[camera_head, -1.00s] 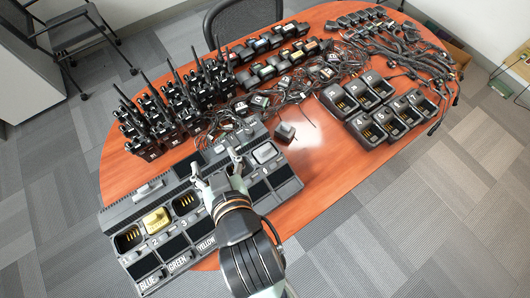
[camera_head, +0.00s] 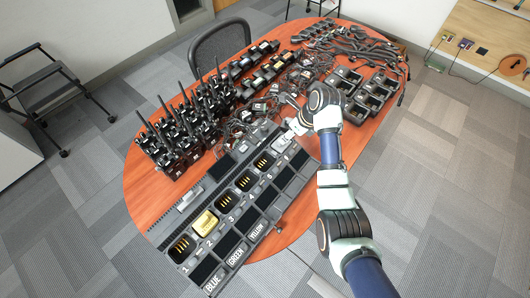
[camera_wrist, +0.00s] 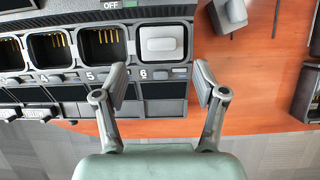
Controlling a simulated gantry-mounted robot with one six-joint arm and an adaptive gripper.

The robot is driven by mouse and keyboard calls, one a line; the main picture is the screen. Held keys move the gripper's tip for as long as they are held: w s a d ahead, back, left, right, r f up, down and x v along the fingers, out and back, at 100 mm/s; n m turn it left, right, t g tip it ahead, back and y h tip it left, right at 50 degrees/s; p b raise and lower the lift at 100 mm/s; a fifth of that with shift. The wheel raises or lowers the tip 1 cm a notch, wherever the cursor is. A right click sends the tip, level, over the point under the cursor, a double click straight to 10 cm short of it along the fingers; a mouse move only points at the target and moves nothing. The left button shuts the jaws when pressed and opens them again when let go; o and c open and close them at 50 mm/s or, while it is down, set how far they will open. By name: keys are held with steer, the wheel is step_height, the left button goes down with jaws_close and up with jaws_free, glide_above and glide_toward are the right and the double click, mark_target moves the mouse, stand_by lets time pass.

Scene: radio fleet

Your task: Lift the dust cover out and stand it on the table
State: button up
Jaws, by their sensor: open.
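The dust cover (camera_wrist: 161,44), a pale grey block with rounded corners, sits in pocket 6 of the long black charger (camera_wrist: 150,13). In the head view the cover (camera_head: 281,142) is at the charger's far right end. My gripper (camera_wrist: 161,80) is open and empty. In the wrist view its two fingers stand apart, left and right of pocket 6, with their tips near the number strip and the cover ahead between them. In the head view my gripper (camera_head: 291,131) is close to the cover, partly hidden by my arm.
Pockets 4 and 5 look empty; a gold battery (camera_head: 205,223) sits in pocket 2. Radios (camera_head: 190,125) stand behind the charger. Loose cables and small chargers (camera_head: 365,88) crowd the right. Bare tabletop (camera_wrist: 255,75) lies right of pocket 6.

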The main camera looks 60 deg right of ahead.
steer(key=x, duration=0.1)
steer(key=b+x, duration=0.1)
steer(key=shift+d+f, duration=0.25)
steer(key=shift+f, duration=0.05)
steer(key=b+x, duration=0.2)
steer(key=x, duration=0.3)
steer(key=shift+w+a+b, duration=0.1)
steer(key=shift+w+b, duration=0.15)
steer(key=shift+b, duration=0.05)
steer(key=c, duration=1.2)
step_height(320, 180, up, 20)
steer(key=p, duration=0.5)
steer(key=shift+p, duration=0.35)
steer(key=shift+c, duration=0.2)
